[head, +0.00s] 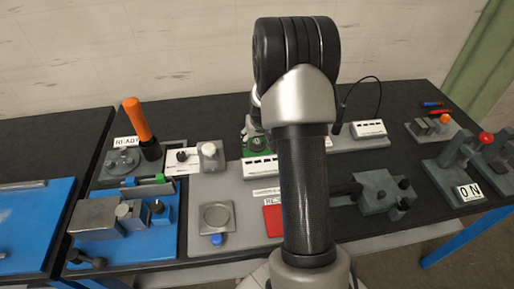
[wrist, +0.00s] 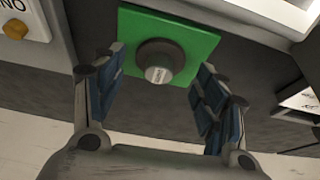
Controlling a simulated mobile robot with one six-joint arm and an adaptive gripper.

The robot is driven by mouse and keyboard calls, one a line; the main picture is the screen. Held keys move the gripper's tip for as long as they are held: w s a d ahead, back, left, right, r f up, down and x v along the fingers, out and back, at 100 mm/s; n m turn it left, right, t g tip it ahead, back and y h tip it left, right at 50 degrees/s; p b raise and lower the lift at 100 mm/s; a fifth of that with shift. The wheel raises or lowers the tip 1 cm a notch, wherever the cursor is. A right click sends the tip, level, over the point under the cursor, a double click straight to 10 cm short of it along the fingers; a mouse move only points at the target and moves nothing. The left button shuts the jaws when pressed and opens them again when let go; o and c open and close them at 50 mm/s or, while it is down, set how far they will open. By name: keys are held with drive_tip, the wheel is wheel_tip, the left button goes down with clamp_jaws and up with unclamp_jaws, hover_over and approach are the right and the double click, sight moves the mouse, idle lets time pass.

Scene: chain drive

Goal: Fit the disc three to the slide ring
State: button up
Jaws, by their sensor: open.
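In the wrist view my gripper (wrist: 160,68) is open, with one finger on each side of a round dark piece (wrist: 162,55). This piece has a light grey end with a small label and stands on a green square plate (wrist: 200,38). I cannot read the label or tell whether the piece is disc three. The fingers appear apart from it. In the head view the green plate (head: 251,152) shows just left of my arm, which hides most of my gripper. A round ring-like part (head: 216,217) lies on the grey board; I cannot tell whether it is the slide ring.
An orange-handled tool (head: 137,120) stands upright at the left. A blue board (head: 150,251) with metal blocks is front left. A red square (head: 273,222) lies beside my arm. Clamp-like fixtures (head: 378,190) and a white labelled box (head: 368,129) are on the right.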

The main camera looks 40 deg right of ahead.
drive_tip(key=shift+x, duration=0.85)
drive_tip(key=shift+d+r, duration=0.1)
drive_tip(key=shift+r, duration=0.05)
drive_tip(key=c, duration=1.1)
drive_tip(key=shift+c, duration=0.5)
drive_tip(key=shift+r, duration=0.15)
